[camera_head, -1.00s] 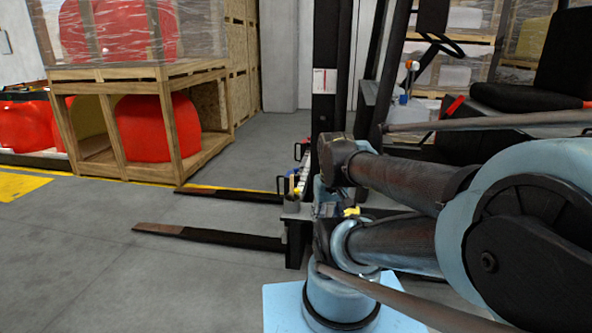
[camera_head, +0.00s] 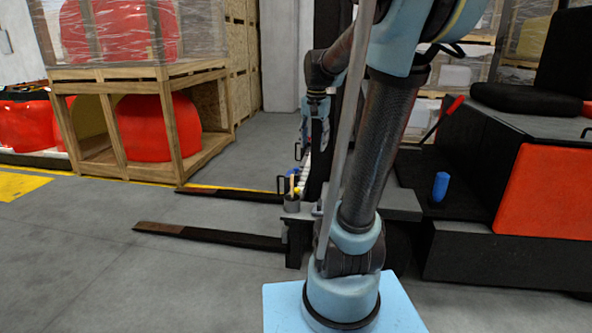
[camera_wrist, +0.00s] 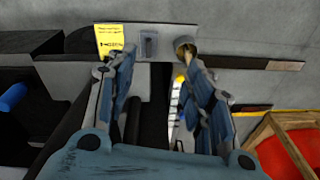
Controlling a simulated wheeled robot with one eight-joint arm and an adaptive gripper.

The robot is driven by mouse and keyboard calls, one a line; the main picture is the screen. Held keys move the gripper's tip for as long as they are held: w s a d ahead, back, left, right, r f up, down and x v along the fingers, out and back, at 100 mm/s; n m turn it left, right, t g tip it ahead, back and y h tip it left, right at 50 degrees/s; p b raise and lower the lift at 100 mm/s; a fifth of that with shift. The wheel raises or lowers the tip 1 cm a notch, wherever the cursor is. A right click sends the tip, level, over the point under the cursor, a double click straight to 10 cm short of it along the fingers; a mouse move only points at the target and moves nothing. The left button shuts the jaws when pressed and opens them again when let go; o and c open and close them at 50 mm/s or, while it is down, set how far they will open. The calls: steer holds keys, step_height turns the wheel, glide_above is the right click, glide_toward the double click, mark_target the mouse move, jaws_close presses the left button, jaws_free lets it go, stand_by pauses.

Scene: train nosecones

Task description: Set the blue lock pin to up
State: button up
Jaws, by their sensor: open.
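A short upright blue cylinder (camera_head: 440,187), which looks like the blue lock pin, stands on the dark step of the forklift at right. Its blue end also shows at the far left of the wrist view (camera_wrist: 13,97). I cannot tell its setting. My gripper (camera_head: 317,108) hangs over the forklift's front, left of the blue cylinder and well apart from it. In the wrist view my gripper (camera_wrist: 157,62) is open, with nothing between its fingers.
The forklift's forks (camera_head: 210,236) reach left over the floor. A small grey cup (camera_head: 292,202) with tools sits on its front. A yellow label (camera_wrist: 110,40) is on a grey plate. A wooden crate (camera_head: 160,75) with red nosecones stands back left. Floor in front is clear.

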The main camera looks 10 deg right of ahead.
steer(key=w+r+m, duration=0.2)
steer(key=w+m, duration=0.1)
steer(key=w, duration=1.1)
steer(key=m+g, duration=0.1)
steer(key=m, duration=0.8)
glide_above(296, 168)
step_height(296, 168, down, 18)
steer(key=shift+n, duration=0.3)
step_height(296, 168, down, 16)
steer(key=shift+d, duration=0.1)
